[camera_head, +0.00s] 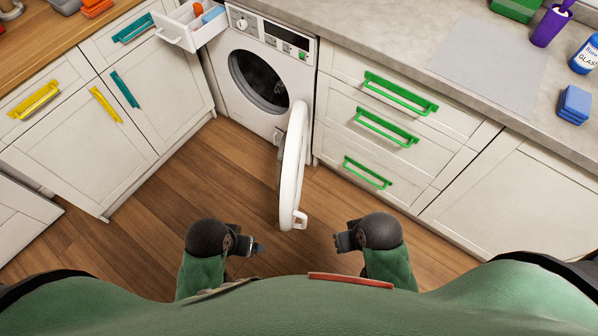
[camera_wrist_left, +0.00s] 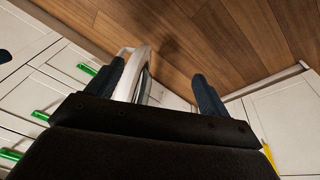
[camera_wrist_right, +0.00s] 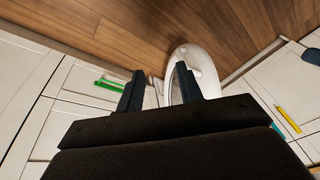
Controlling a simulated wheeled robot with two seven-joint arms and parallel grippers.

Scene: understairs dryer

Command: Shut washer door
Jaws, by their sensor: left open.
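The white washer (camera_head: 262,75) stands at the back, between cabinets. Its round white door (camera_head: 291,165) is swung wide open toward me, nearly edge-on, with a small handle at its near end. The dark drum opening is uncovered. My left gripper (camera_head: 258,247) is open and empty, left of the door's near end and apart from it. My right gripper (camera_head: 340,240) is to the right of the door, apart from it. The door also shows in the left wrist view (camera_wrist_left: 144,62) and right wrist view (camera_wrist_right: 186,65). In the right wrist view the right fingers are spread, with no object held.
The washer's detergent drawer (camera_head: 190,27) is pulled out at upper left, with coloured items in it. Cabinets with green handles (camera_head: 387,127) stand right of the door, and cabinets with teal and yellow handles stand left. The wooden floor (camera_head: 165,200) around the door is clear.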

